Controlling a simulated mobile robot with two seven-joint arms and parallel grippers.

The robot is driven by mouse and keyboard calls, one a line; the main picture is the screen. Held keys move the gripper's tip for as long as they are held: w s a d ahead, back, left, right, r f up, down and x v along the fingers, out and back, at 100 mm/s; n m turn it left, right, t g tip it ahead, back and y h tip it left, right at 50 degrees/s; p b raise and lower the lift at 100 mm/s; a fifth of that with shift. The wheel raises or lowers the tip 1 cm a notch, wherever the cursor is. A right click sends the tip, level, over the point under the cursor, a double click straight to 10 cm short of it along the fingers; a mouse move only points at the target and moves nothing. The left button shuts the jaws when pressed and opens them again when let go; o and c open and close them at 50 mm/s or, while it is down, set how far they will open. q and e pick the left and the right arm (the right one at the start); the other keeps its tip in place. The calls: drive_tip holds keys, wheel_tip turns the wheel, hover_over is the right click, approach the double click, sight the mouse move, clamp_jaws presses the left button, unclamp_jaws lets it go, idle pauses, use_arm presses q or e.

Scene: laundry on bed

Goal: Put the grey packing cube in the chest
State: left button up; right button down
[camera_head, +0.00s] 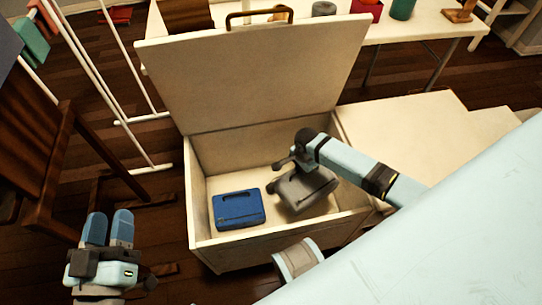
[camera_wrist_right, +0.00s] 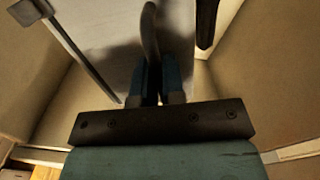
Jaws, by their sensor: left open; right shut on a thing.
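The grey packing cube (camera_head: 308,190) is inside the open chest (camera_head: 228,250), in the right part of its interior. It is tilted; whether it touches the chest floor I cannot tell. My right gripper (camera_head: 292,168) reaches in from the right and is shut on the cube. In the right wrist view the fingers (camera_wrist_right: 156,78) close on a grey strap-like handle, with the cube's pale grey face (camera_wrist_right: 112,40) beyond. My left gripper (camera_head: 108,228) is open and empty, outside the chest at lower left.
A blue packing cube (camera_head: 239,209) lies on the chest floor at the left. The chest lid (camera_head: 250,75) stands open at the back. A wooden chair (camera_head: 62,150) and white drying rack (camera_head: 105,90) stand left. A pale bed surface (camera_head: 440,240) fills the lower right.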

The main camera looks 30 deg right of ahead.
sight(304, 183)
wheel_tip(304, 183, down, 5)
drive_tip(key=b, duration=0.2)
drive_tip(key=shift+b, duration=0.3)
drive_tip(key=s+a+f+b, duration=0.1)
drive_tip(key=s+f+b, duration=0.2)
drive_tip(key=f+b, duration=0.4)
wheel_tip(304, 183, down, 3)
drive_tip(key=shift+s+a+f, duration=0.1)
drive_tip(key=shift+s+a, duration=0.1)
drive_tip(key=shift+s, duration=0.15)
drive_tip(key=c, duration=1.2)
unclamp_jaws()
use_arm(q)
wheel_tip(304, 183, down, 8)
drive_tip(key=m+g, duration=0.2)
drive_tip(key=shift+w+d+r+h, duration=0.15)
drive_tip(key=shift+w+d+h, duration=0.25)
drive_tip(key=shift+d, duration=0.05)
